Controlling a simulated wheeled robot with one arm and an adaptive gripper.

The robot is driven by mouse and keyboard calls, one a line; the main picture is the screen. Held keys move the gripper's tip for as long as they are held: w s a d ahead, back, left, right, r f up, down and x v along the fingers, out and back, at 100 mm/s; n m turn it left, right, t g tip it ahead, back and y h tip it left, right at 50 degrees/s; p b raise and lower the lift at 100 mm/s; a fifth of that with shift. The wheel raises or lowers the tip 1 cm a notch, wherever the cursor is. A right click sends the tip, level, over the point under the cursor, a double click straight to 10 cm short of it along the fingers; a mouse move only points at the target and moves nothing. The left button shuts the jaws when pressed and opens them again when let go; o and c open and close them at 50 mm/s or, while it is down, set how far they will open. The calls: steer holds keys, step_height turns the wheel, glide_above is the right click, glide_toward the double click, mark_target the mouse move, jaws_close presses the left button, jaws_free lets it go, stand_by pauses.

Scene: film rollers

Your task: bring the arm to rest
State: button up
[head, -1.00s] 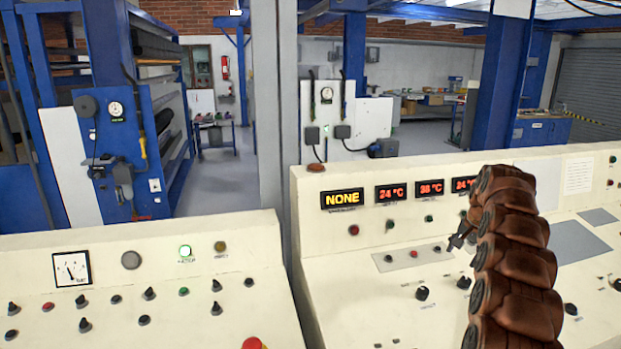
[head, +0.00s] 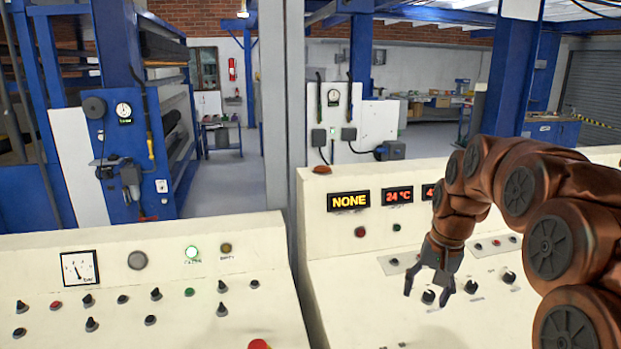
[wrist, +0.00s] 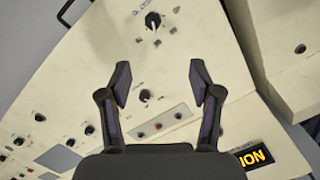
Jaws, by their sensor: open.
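My gripper (head: 429,292) is open and empty, with its two fingers pointing down in front of the right control console (head: 340,275). My brown arm comes in from the right and arches over that console. In the wrist view my gripper (wrist: 158,95) shows its fingers spread apart, with console knobs and a small button strip (wrist: 158,125) seen between and beyond them. Nothing is between the fingers. I cannot tell the exact gap between the fingertips and the console surface.
The right console has a yellow "NONE" display (head: 348,200) and knobs near the gripper. Blue machinery (head: 100,120) stands behind. Open floor (head: 225,180) lies beyond.

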steer(key=s+a+f+n+g, duration=0.1)
steer(key=s+a+f+n, duration=0.1)
steer(key=s, duration=1.5)
steer(key=s+a+f+n+g+h, duration=0.1)
steer(key=s+f, duration=0.4)
steer(key=s, duration=1.1)
steer(key=a+n, duration=0.1)
steer(key=a, duration=0.1)
steer(key=shift+s+a+g, duration=0.3)
steer(key=shift+s+g, duration=0.1)
